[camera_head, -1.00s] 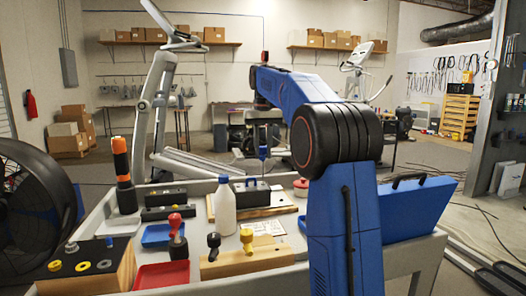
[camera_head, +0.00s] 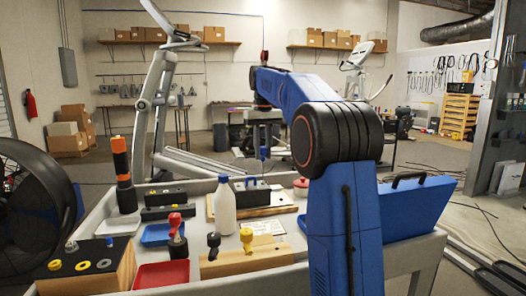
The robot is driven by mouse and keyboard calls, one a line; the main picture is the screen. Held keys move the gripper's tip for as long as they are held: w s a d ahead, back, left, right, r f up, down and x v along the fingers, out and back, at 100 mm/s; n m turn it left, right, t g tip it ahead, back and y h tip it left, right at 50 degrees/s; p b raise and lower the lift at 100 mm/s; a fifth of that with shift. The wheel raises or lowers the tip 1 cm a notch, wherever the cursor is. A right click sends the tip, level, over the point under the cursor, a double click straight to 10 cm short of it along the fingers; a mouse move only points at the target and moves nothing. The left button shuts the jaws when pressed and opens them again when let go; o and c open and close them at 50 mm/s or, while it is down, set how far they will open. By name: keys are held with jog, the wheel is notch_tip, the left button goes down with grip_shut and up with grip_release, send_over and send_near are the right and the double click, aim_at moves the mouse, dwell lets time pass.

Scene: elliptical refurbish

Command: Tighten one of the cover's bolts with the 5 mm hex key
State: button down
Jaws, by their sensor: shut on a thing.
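A black box-shaped unit with a cover (camera_head: 252,193) sits on a wooden board (camera_head: 284,203) at the back of the bench. The cover's bolts are not clear at this size. A small blue detail (camera_head: 251,182) shows on the top of the unit.
A white bottle (camera_head: 225,208) stands just in front of the unit. A round red container (camera_head: 301,187) is at its right. A wooden block with black and yellow knobs (camera_head: 244,257), red and blue trays, and a blue case (camera_head: 415,205) crowd the bench.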

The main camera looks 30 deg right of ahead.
jog(key=shift+f, duration=0.6)
dwell(2.2)
jog(key=m, duration=0.5)
jog(key=shift+m, duration=0.3)
jog(key=m, duration=0.5)
jog(key=shift+w+m, duration=0.1)
jog(key=shift+m, duration=0.3)
jog(key=m, duration=0.5)
jog(key=shift+m, duration=0.4)
jog(key=c, duration=2.3)
grip_release()
grip_shut()
jog(key=shift+m, duration=0.3)
